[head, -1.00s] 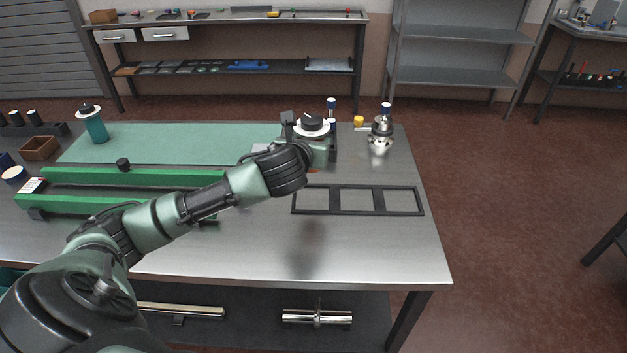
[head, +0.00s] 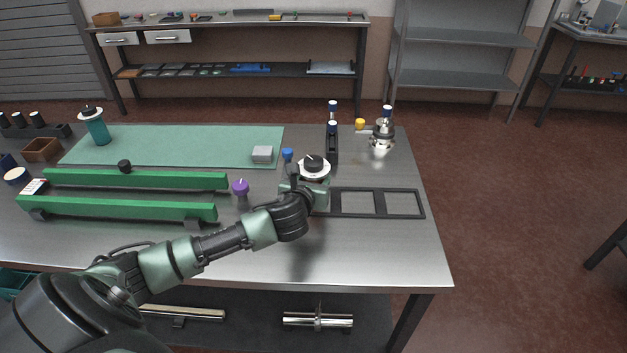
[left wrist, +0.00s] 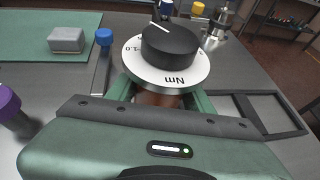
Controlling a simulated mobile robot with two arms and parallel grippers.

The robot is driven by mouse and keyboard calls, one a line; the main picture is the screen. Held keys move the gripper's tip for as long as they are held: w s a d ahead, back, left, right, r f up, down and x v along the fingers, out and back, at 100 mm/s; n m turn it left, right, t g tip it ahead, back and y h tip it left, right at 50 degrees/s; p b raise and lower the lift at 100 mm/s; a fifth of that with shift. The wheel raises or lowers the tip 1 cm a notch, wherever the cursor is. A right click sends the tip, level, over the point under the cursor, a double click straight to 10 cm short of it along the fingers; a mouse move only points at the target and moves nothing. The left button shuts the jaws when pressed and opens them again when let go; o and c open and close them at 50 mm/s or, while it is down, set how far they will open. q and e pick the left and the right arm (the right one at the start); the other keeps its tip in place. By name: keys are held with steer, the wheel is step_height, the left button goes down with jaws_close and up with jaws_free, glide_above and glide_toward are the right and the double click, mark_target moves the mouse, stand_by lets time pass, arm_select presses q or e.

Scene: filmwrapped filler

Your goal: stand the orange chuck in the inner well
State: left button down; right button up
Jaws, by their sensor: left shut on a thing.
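My left gripper (head: 314,190) is shut on the orange chuck (head: 314,169), which has a white dial marked Nm and a black knob on top. In the left wrist view the chuck (left wrist: 166,70) stands roughly upright between the fingers, with a strip of brownish-orange body showing below the dial. Its lower end is hidden. A flat dark frame with three openings (head: 382,215) lies on the bench. My gripper is over or beside its left end and hides the left opening. I cannot tell which opening is the inner well. My right gripper is not in view.
A purple-topped knob (head: 240,187), a blue-topped piece (head: 287,154) and a grey block (head: 262,154) are left of my gripper. A dark holder (head: 331,150) and a metal fitting (head: 382,135) stand behind the frame. Green rails (head: 130,207) lie left. The front bench is clear.

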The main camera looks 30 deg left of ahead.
arm_select(q)
steer(key=shift+r, duration=0.1)
steer(key=c, duration=0.6)
jaws_free()
steer(key=shift+s, duration=0.1)
steer(key=v, duration=1.2)
steer(key=shift+b, duration=0.3)
